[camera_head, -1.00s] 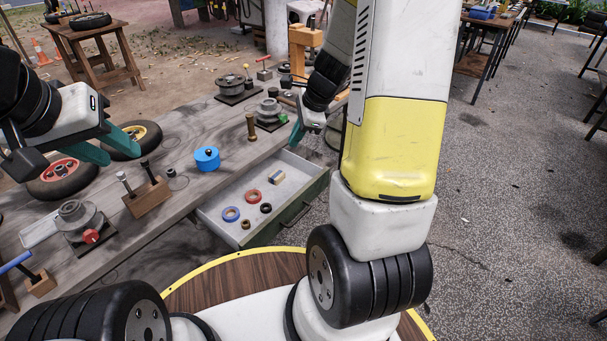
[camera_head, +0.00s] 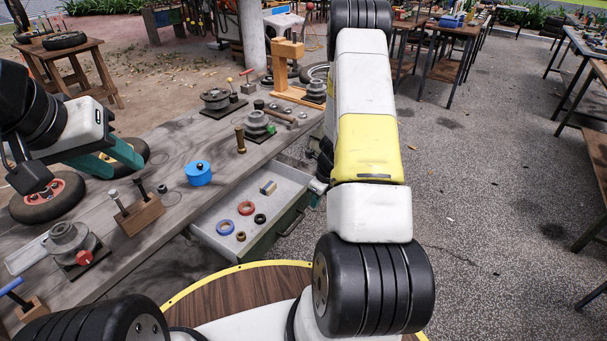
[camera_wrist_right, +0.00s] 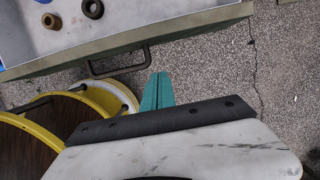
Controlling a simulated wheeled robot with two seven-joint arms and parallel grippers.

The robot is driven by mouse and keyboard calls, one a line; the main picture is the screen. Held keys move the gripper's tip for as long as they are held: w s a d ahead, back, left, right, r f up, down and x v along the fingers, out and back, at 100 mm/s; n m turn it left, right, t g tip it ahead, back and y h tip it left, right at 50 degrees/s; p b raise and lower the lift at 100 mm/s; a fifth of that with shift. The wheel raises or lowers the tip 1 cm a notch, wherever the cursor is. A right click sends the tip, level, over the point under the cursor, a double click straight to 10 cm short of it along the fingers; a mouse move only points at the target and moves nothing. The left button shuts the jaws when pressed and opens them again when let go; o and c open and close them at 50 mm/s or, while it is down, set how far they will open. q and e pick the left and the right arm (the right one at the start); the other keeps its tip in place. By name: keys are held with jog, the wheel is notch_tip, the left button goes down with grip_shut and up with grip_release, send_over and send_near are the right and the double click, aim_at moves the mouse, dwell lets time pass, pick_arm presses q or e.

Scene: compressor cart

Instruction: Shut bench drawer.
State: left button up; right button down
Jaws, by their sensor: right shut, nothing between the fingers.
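The bench drawer (camera_head: 218,243) stands open from the long grey bench, with tape rolls and small parts inside. Its green front (camera_head: 283,222) carries a bar handle (camera_wrist_right: 118,68). In the right wrist view the drawer's front rim (camera_wrist_right: 185,32) runs across the top. My right gripper (camera_wrist_right: 157,82) is shut and empty, its teal fingers just outside the drawer front, right of the handle and apart from it in the picture. In the head view my arm hides most of that gripper. My left gripper (camera_head: 110,163) is open and empty over the bench's left part.
The bench top (camera_head: 180,222) holds a blue tin (camera_head: 198,173), wheels, metal fixtures and a wooden block with tools (camera_head: 138,217). A wooden clamp frame (camera_head: 288,75) stands at its far end. Open paved ground (camera_head: 480,200) lies to the right.

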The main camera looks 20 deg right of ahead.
aim_at(304, 199)
jog(key=w+a, duration=0.1)
jog(key=w+f, duration=0.1)
jog(key=w+a, duration=0.1)
jog(key=shift+w+a+f, duration=0.25)
jog(key=shift+a+f, duration=0.1)
jog(key=shift+f, duration=0.05)
